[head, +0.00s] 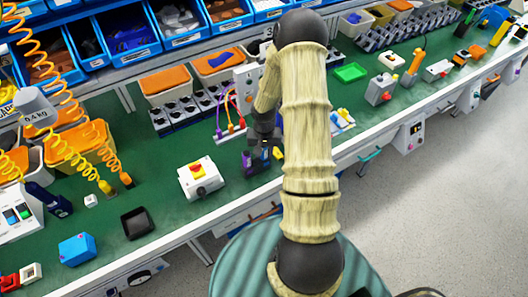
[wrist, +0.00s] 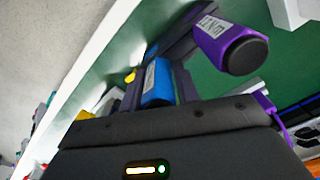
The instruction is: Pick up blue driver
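The blue driver (wrist: 157,82) shows in the wrist view as a short blue handle with a pale label. It lies between the two dark fingers of my gripper (wrist: 160,88). The fingers sit close on both sides of it, but I cannot tell whether they press on it. A purple driver (wrist: 228,48) with a dark end stands to the right of it, apart from the fingers.
A white box with a red and yellow switch (head: 200,177) stands left of my gripper. An upright panel with colored cables (head: 237,95) stands behind it. A blue box (head: 77,249) and a black tray (head: 137,222) lie further left. Some green bench between them is bare.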

